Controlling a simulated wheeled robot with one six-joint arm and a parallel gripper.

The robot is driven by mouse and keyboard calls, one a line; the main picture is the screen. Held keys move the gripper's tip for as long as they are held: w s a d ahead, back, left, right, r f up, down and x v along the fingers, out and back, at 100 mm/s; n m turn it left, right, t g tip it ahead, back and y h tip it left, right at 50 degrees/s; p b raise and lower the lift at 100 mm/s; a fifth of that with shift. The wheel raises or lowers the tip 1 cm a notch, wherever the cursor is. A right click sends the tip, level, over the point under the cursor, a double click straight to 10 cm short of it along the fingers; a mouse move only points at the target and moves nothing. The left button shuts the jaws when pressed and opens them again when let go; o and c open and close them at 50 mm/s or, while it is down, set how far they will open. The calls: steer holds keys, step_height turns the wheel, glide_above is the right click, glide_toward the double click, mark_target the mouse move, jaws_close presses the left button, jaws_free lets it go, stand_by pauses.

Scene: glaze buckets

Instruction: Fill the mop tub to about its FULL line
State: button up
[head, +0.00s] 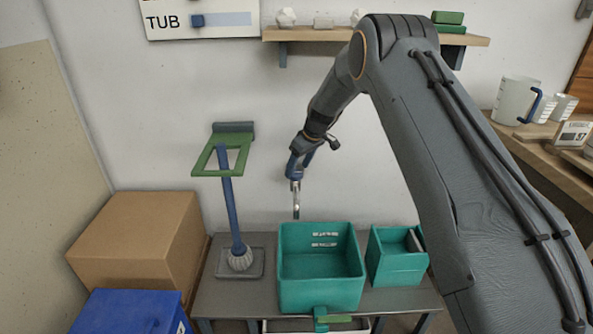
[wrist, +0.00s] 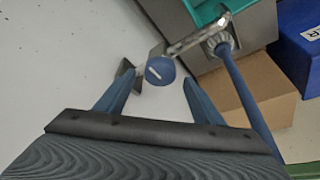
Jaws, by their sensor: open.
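The teal mop tub (head: 320,296) stands on the grey bench, with two pale marks high on its inner back wall. I see no water in it and no stream above it. A metal tap spout (head: 296,204) hangs from the wall above the tub's back left; it also shows in the wrist view (wrist: 198,36). The tap's round blue knob (wrist: 160,71) has a white line on its face. My gripper (head: 295,172) is at the tap. In the wrist view its open fingers (wrist: 162,82) stand either side of the knob; contact is not clear.
A smaller teal bucket (head: 397,268) stands right of the tub. A blue-handled mop (head: 233,215) stands left, under a green bracket (head: 205,172). A cardboard box (head: 135,240) and blue box (head: 130,312) are left.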

steer(key=shift+x, duration=1.1)
steer(key=c, duration=1)
steer(key=shift+c, duration=0.2)
